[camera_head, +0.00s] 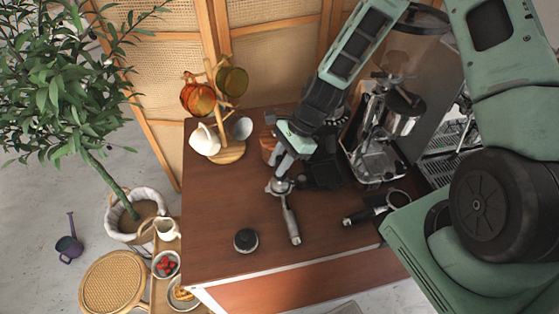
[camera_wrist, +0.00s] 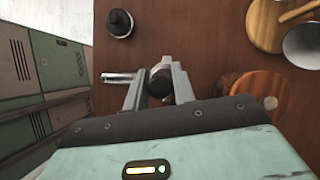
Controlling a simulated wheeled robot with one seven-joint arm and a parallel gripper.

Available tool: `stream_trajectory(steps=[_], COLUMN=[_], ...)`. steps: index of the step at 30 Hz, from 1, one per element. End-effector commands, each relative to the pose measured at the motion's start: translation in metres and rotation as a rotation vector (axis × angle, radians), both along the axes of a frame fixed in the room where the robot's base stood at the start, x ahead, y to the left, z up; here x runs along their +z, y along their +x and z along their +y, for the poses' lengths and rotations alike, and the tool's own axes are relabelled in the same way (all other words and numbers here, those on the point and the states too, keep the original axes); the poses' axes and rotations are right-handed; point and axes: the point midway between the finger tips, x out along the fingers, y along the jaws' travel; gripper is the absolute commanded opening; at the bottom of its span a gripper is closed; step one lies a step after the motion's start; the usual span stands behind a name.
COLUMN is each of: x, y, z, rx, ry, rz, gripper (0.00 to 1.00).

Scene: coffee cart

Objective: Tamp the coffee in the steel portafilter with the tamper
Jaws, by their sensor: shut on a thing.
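The steel portafilter (camera_head: 291,222) lies on the brown cart top, its handle pointing to the front; in the wrist view its bright handle (camera_wrist: 118,77) sticks out left of the fingers. My gripper (camera_head: 283,171) is directly over the portafilter's basket end.
A round black-topped tool (camera_head: 245,240) stands at the front left. A black-handled portafilter (camera_head: 374,209) lies at the right, before the espresso machine (camera_head: 385,130). A wooden mug tree (camera_head: 226,150) with cups stands at the back left. The cart top between is clear.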

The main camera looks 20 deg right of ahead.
Motion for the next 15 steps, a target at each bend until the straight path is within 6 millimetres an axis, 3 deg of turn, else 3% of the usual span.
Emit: stream_trajectory(steps=[15], x=[-0.0055], y=[0.0002], z=[0.0002], rx=[0.001], ry=[0.000], rz=[-0.001], gripper=[0.00])
